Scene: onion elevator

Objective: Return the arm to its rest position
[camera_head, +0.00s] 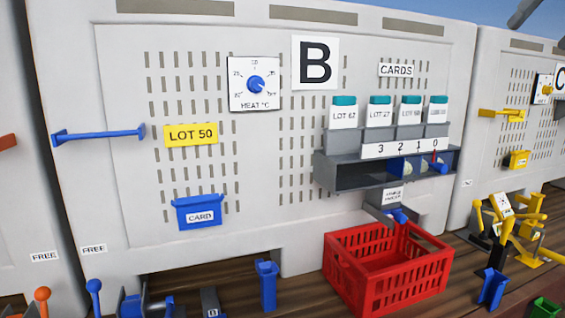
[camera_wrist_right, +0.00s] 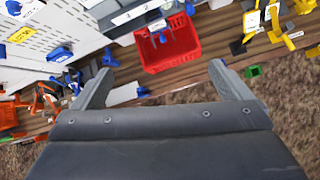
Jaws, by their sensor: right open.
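My right gripper (camera_wrist_right: 161,68) shows in the right wrist view. Its two grey fingers are wide apart, with nothing held between them. Beyond the fingers, and apart from them, is an empty red crate (camera_wrist_right: 168,42) on the wooden bench. The same red crate (camera_head: 388,272) stands in the lower right of the head view, below the panel marked B (camera_head: 315,62). I cannot make out either of my grippers in the head view. My left gripper is in neither view.
A grey card rack (camera_head: 340,175) juts from the panel above the crate. A blue handle (camera_head: 98,134) and blue card holder (camera_head: 199,212) stick out at left. Carpet (camera_wrist_right: 290,110) lies before the bench.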

